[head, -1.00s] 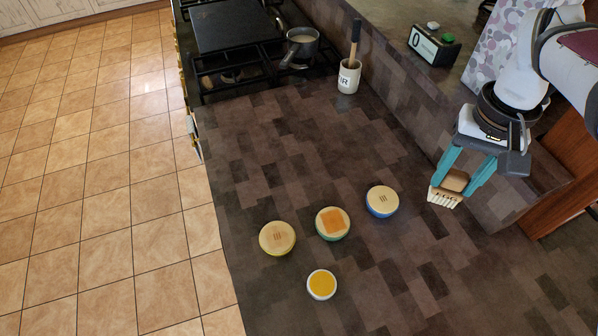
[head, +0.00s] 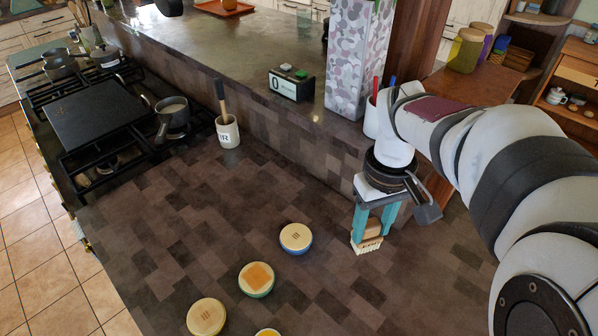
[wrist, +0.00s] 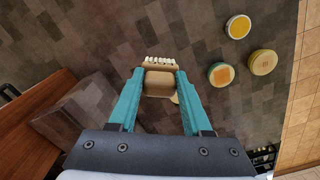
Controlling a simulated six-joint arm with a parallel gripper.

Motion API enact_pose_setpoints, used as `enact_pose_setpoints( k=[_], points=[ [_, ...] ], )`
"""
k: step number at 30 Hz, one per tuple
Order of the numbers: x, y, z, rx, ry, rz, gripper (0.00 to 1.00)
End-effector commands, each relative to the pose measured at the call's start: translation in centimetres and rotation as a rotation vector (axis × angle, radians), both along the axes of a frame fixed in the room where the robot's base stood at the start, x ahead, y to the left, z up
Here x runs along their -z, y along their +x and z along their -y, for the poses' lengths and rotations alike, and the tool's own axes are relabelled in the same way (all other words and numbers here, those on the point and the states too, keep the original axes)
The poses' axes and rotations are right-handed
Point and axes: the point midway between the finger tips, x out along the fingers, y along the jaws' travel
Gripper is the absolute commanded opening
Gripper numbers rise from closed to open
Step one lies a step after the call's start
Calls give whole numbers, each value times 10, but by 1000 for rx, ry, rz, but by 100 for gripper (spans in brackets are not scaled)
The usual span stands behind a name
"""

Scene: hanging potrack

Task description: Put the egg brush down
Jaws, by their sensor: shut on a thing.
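The egg brush (head: 367,246) has a wooden body and a row of pale bristles that point down. My gripper (head: 373,222), with teal fingers, is shut on it and holds it over the right part of the dark tiled counter (head: 210,180). In the wrist view the brush (wrist: 159,82) sits between the two fingertips (wrist: 157,85) with its bristles at the far edge. I cannot tell exactly how high the bristles are above the counter.
A lidded blue bowl (head: 296,238), a green bowl with an orange square on top (head: 257,279) and a yellow bowl (head: 206,316) stand left of my gripper. A yellow-filled cup (wrist: 238,27) is near them. A utensil crock (head: 228,132) stands farther back. Counter between crock and brush is clear.

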Motion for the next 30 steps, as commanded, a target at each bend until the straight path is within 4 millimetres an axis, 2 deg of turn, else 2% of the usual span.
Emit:
enact_pose_setpoints(
  k=[3,6,10,13,18,21,25,30],
  points=[
    [39,-31,19,-206,6,-8,0],
    [67,-57,29,-372,9,-4,0],
    [87,-74,30,-491,11,0,0],
    [102,-69,11,-518,12,-1,0],
    [134,-49,-39,-519,11,-1,0],
    [148,-39,-60,-515,10,0,0],
    [158,-33,-73,-509,10,1,0],
    [191,-33,-74,-506,10,-1,0]
  ],
)
